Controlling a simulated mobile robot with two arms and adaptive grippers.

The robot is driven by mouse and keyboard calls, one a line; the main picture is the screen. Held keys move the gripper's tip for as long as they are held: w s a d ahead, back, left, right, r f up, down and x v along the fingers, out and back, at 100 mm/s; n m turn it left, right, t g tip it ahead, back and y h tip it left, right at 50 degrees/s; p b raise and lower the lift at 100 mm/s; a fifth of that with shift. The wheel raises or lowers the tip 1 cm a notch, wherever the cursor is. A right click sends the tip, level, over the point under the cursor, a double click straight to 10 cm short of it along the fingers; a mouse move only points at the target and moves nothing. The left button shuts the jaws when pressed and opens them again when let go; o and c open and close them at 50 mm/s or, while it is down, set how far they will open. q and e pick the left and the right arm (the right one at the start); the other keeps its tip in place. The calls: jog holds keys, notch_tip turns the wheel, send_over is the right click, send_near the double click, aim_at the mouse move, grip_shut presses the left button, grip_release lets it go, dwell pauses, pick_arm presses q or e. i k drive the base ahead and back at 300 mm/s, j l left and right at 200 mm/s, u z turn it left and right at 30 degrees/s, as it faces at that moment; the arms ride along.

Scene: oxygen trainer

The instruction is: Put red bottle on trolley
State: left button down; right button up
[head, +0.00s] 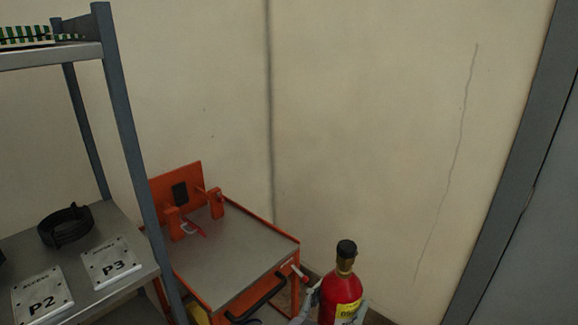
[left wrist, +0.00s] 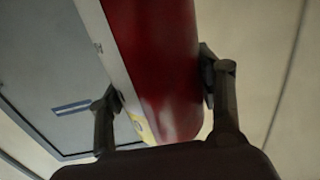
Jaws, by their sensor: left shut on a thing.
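The red bottle (head: 338,292) has a black cap and a yellow label and stands near upright at the bottom of the head view. My left gripper (head: 334,310) is shut on it, with a finger at each side. In the left wrist view the red bottle (left wrist: 160,65) fills the space between the fingers of my left gripper (left wrist: 162,92). The trolley (head: 225,255) is orange with a grey top and a black handle, to the left of the bottle. The bottle's lower end is cut off by the frame in the head view. My right gripper is not in view.
An orange bracket (head: 180,195) stands at the trolley's back. The trolley's grey top is largely clear.

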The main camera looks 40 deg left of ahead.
aim_at(190, 220)
jog(key=i+l+u, duration=0.1)
jog(key=i+u, duration=0.3)
jog(key=i+l+u, duration=0.2)
jog(key=u, duration=0.25)
jog(key=i+l+u, duration=0.7)
jog(key=u, duration=0.15)
jog(key=i+l+u, duration=0.15)
jog(key=l+u, duration=0.25)
jog(key=l, duration=0.15)
jog(key=i+l+u, duration=0.1)
jog(key=l+u, duration=0.3)
jog(key=l, duration=0.1)
